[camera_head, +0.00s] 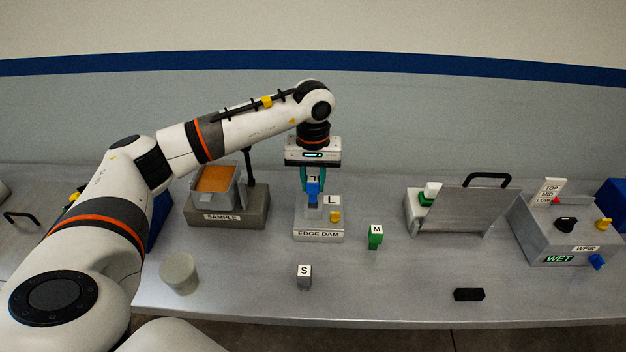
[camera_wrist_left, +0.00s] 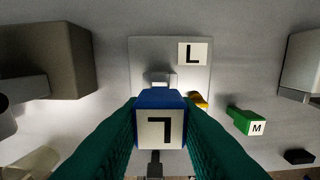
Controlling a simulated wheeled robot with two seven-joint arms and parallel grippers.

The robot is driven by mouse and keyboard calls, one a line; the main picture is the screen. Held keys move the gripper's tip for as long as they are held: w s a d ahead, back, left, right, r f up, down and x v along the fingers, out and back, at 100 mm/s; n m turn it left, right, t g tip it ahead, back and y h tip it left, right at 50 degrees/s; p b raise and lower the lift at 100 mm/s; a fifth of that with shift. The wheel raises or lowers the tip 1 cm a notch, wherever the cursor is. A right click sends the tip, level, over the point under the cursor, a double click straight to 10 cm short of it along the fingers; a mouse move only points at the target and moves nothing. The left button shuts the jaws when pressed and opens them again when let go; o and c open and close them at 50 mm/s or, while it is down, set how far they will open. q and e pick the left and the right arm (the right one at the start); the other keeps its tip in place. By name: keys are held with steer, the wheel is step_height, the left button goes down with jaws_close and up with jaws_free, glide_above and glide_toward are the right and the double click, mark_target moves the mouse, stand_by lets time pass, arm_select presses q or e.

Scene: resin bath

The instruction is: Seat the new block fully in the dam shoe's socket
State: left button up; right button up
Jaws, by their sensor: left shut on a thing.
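My left gripper (camera_head: 314,178) is shut on a blue block (camera_head: 313,194) with an L label. The block is at the rear part of the dam shoe (camera_head: 300,226), a grey fixture marked EDGE DAM with an L plate (camera_head: 332,200) and a yellow knob (camera_head: 335,216). In the left wrist view, the blue block (camera_wrist_left: 160,98) is between the green fingers, in front of a small pale raised part of the shoe (camera_wrist_left: 159,78). The socket itself is hidden, and I cannot tell whether the block touches it. My right gripper is out of view.
A green M block (camera_head: 375,238) stands right of the shoe and a grey S block (camera_head: 304,277) in front. The SAMPLE stand (camera_head: 228,217) is close on the left. A black bar (camera_head: 468,294) lies at the front right. A grey panel with a handle (camera_head: 470,212) stands farther right.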

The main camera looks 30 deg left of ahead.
mark_target(313, 192)
arm_select(q)
steer(key=shift+f, duration=0.2)
steer(key=shift+f+b, duration=0.3)
steer(key=shift+b, duration=0.15)
steer(key=shift+f+b, duration=1.3)
steer(key=shift+f, duration=0.3)
steer(key=o, duration=1)
steer(key=shift+r, duration=0.15)
step_height(313, 192, up, 12)
steer(key=shift+f+b, duration=0.1)
steer(key=shift+b, duration=0.6)
